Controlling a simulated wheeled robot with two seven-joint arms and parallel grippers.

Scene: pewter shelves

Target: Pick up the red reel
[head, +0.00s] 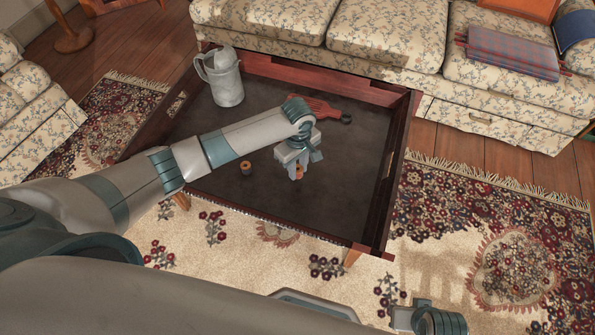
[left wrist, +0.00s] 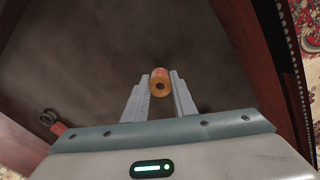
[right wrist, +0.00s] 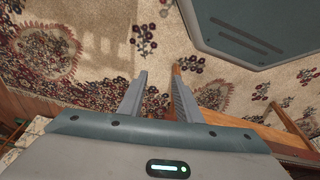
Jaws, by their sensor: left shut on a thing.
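The red reel (left wrist: 160,80), orange-red with a dark hole in its end, is between the fingertips of my left gripper (left wrist: 159,84). The gripper is shut on it. In the head view the left gripper (head: 297,168) points down over the dark tray-like tabletop, and the reel (head: 299,176) shows partly below its fingers. I cannot tell whether the reel touches the surface. A second small brownish reel (head: 246,168) stands on the tabletop to the left. My right gripper (right wrist: 159,78) is open and empty, above the rug.
The low table (head: 377,215) has raised wooden walls. A grey metal jug (head: 226,85) stands at its back left. A red flat thing (head: 318,107) with a dark end lies behind my left gripper. A floral sofa (head: 375,35) borders the back. The tabletop's right part is clear.

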